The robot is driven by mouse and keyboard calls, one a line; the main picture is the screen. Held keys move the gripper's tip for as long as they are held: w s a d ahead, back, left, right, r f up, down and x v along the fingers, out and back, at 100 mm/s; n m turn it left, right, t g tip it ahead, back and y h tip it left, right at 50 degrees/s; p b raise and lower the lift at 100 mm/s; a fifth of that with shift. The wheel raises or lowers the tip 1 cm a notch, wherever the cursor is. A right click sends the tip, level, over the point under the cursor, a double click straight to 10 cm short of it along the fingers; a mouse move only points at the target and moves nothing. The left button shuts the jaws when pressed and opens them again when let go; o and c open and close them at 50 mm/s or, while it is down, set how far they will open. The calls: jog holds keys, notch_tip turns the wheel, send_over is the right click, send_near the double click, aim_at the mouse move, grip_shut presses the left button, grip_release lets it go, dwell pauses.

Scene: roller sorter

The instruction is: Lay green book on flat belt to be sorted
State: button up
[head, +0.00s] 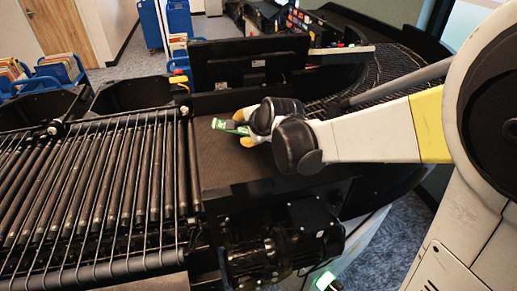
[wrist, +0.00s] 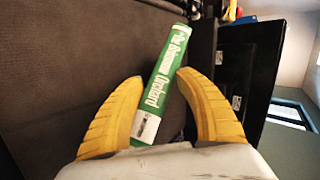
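The green book (head: 230,126) is over the dark flat belt (head: 225,172), with its length pointing left from my gripper. In the wrist view the book (wrist: 167,72) shows its green spine with white lettering and a pale label at the near end. It lies slantwise between the two yellow fingers of my gripper (wrist: 160,76). In the head view my gripper (head: 246,128) is low over the belt. I cannot tell whether the book's underside touches the belt.
A roller conveyor (head: 95,185) adjoins the belt on the left. A black monitor (head: 248,62) stands behind the belt. A motor unit (head: 275,252) sits below its front edge. Blue book carts (head: 62,68) stand at the back left. Bare belt lies in front of the gripper.

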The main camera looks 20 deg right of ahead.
dwell(0.7)
jog(key=p+v, duration=0.5)
jog(key=v, duration=0.3)
